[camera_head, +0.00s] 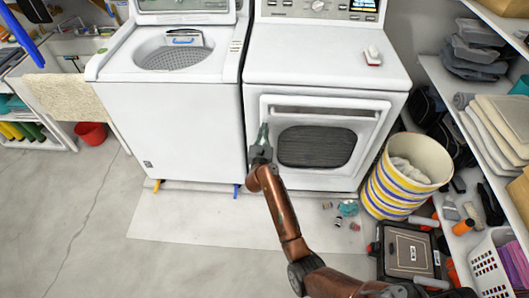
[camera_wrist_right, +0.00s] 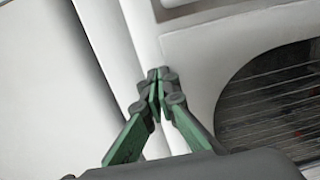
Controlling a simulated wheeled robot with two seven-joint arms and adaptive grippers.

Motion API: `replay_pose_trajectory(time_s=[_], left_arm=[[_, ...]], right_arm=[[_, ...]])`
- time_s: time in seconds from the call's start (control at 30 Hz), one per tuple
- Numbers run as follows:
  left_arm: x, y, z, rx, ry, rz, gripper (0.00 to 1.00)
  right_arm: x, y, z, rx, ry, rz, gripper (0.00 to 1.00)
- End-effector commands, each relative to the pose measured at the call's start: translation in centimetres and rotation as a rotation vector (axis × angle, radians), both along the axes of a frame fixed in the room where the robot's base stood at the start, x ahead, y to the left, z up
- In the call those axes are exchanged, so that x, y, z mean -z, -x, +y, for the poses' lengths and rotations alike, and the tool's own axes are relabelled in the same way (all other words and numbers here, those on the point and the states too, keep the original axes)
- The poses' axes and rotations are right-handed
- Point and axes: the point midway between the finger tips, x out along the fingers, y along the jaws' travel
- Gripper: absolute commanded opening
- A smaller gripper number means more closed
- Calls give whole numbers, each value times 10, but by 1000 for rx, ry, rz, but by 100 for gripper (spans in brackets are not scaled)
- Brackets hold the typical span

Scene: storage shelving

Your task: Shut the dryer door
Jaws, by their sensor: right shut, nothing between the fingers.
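The dryer (camera_head: 325,58) is the white machine on the right of the pair, in the head view. Its door (camera_head: 318,114) has a dark window and looks flush or nearly flush with the front. I cannot tell whether it is latched. My right gripper (camera_head: 264,130) is at the door's left edge, fingers shut and empty. In the right wrist view the shut green fingertips (camera_wrist_right: 156,80) lie over the white edge beside the door (camera_wrist_right: 192,48). I cannot tell whether they touch it. My left gripper is not in view.
A top-loading washer (camera_head: 180,105) stands left of the dryer, a narrow gap between them. A striped basket (camera_head: 405,175) and a dark case (camera_head: 408,250) stand to the right, near a loaded shelf. Small items lie on the floor before the dryer. The floor at left is clear.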

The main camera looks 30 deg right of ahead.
Motion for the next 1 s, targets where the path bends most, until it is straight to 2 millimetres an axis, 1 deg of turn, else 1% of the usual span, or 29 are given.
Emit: replay_pose_trajectory(time_s=[0.03, 0.2, 0.4, 0.5, 0.6, 0.83, 0.87, 0.93, 0.97, 1.0], left_arm=[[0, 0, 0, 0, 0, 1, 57], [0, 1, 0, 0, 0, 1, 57], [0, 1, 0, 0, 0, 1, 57], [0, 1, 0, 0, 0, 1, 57], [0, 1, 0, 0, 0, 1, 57], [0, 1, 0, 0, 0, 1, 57], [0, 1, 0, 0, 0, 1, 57], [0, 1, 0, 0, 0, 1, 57], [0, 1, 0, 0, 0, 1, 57], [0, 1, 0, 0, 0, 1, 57]], right_arm=[[5, 11, 9, -2, -5, 5, 0], [6, 44, 31, -2, -8, 9, 0], [7, 73, 50, -2, -8, 13, 0], [8, 81, 55, -2, -9, 13, 0], [7, 85, 58, -3, -9, 13, 0], [9, 87, 59, -4, 3, 19, 0], [12, 88, 58, -7, 20, 26, 0], [23, 93, 56, -20, 105, 59, 0], [31, 96, 56, -31, 162, 79, 0], [43, 101, 56, -52, 260, 118, 0]])
